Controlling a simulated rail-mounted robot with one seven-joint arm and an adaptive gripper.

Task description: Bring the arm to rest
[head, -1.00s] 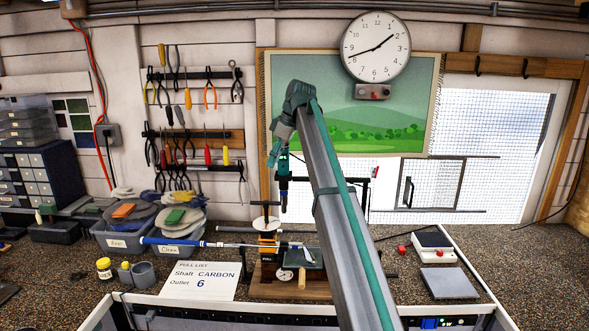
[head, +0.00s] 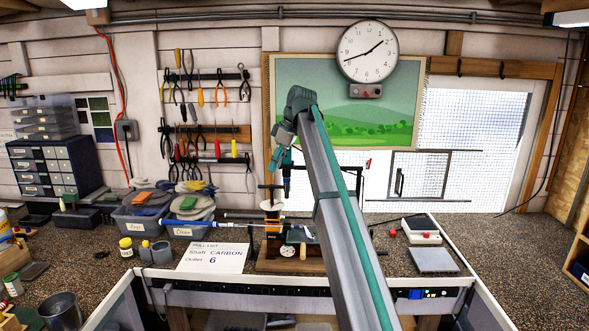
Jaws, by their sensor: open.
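My gripper (head: 286,187) hangs at the end of my arm, pointing down, in the middle of the head view. It is above the regrip station on the bench and appears empty. It is small and dark here, so finger detail is hard to see. A golf club shaft (head: 223,225) with a blue grip end lies across the station, roughly level. The station (head: 272,211) has an orange and black clamp and a dial gauge on a wooden base. My arm's long link hides part of the bench and wall behind it.
A pull list card (head: 213,258) reads "Shaft CARBON, Outlet 6". Grey bins (head: 140,226) with discs stand to the left. A yellow jar (head: 126,247) and cups stand in front of them. A grey pad (head: 433,260) and a white scale-like box (head: 421,230) lie at right.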

